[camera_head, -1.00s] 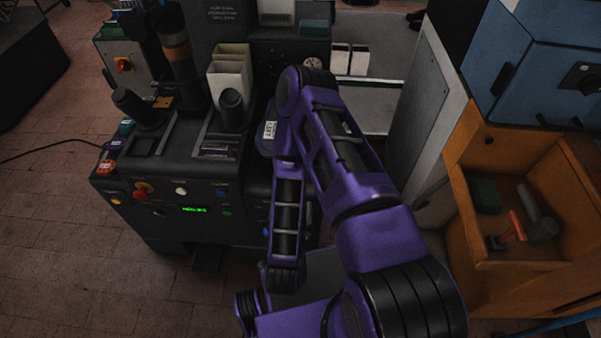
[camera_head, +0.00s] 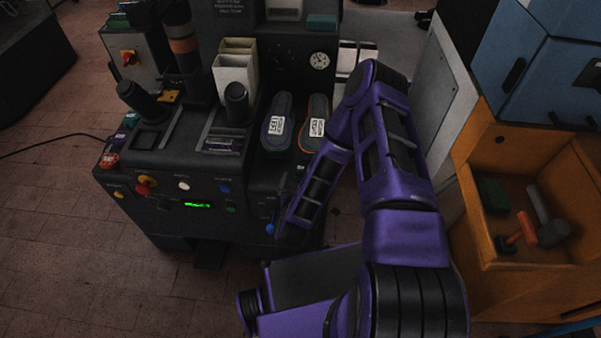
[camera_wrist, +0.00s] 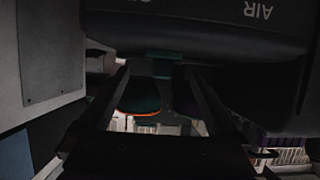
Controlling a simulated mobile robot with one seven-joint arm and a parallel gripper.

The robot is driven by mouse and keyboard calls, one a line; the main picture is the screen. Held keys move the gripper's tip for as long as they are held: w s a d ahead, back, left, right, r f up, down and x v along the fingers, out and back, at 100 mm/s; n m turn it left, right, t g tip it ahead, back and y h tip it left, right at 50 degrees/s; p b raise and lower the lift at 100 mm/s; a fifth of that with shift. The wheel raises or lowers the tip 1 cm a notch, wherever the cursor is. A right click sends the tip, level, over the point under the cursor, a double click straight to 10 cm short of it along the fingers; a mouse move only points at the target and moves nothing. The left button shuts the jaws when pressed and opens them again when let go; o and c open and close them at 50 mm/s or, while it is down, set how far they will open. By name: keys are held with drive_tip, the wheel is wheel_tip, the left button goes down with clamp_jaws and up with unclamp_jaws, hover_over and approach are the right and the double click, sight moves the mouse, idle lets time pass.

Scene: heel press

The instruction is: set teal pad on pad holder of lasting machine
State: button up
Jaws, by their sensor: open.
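A small teal block (camera_head: 321,21), which looks like the teal pad, sits high on the lasting machine (camera_head: 150,215) at its back right. A teal shape (camera_wrist: 164,64) also shows ahead between the fingers in the wrist view; I cannot tell whether it is the same block. My gripper (camera_wrist: 157,72) is open, with nothing between its fingers that I can see touching them. A dark rounded, orange-edged shape (camera_wrist: 140,97) shows beyond them. In the head view my gripper cannot be made out near my purple arm. I cannot tell which part is the pad holder.
Two shoe soles with white labels, left (camera_head: 276,122) and right (camera_head: 315,124), lie on the machine. A cream bin (camera_head: 236,68) and dark posts stand left of them. An orange drawer (camera_head: 490,140) holding tools and a grey cabinet (camera_head: 440,85) stand right. Machine bodywork (camera_wrist: 200,25) overhangs the fingers.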

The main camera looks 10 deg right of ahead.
sight(300, 172)
drive_tip(key=b+x, duration=0.1)
drive_tip(key=x, duration=0.4)
drive_tip(key=shift+w+a, duration=0.1)
drive_tip(key=shift+w, duration=0.1)
clamp_jaws()
idle(0.3)
drive_tip(key=shift+r, duration=0.15)
